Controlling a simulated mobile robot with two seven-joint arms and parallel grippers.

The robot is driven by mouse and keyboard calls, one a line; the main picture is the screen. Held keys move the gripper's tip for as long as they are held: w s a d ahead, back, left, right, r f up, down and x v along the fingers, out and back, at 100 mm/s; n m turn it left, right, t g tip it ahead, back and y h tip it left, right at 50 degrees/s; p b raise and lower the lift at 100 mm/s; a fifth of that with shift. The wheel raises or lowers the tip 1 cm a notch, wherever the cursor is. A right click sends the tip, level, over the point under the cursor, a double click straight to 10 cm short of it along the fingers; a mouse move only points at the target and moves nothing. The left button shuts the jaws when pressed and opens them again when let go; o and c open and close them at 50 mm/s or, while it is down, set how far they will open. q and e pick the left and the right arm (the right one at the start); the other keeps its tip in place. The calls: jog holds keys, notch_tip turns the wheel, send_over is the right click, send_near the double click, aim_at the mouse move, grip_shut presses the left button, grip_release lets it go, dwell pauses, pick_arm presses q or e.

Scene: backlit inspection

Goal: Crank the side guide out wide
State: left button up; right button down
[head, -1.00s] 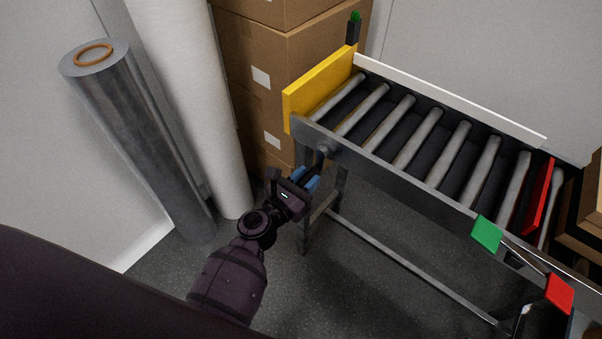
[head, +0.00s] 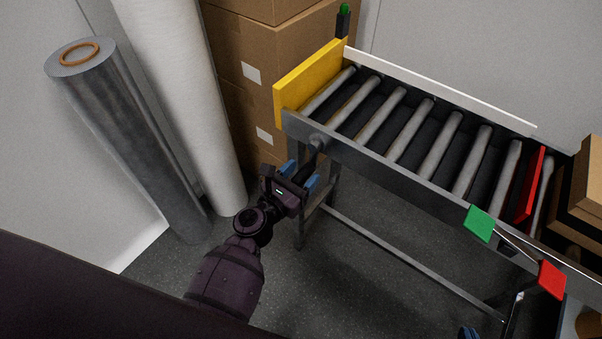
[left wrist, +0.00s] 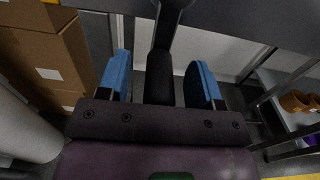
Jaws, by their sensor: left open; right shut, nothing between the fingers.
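The roller conveyor's crank has a grey hub (head: 317,142) on the near side rail, by the yellow end plate. Its dark arm and handle (left wrist: 160,76) hang down from the hub in the left wrist view. My left gripper (head: 301,177) is open, with one blue finger on each side of the handle; in the left wrist view (left wrist: 161,80) gaps show on both sides. A long white rail (head: 440,88), seemingly the side guide, runs along the far edge of the rollers. My right gripper (head: 467,333) barely shows at the bottom edge; its blue fingertips are shut and empty.
The yellow plate (head: 310,82) stands at the conveyor's left end. A red plate (head: 530,186) crosses the rollers at right. Green (head: 480,223) and red (head: 552,280) squares stick out from the near side. Stacked cartons (head: 243,105) and wrapped rolls (head: 128,135) stand at left.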

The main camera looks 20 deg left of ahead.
pick_arm(q)
jog(key=shift+v, duration=4.05)
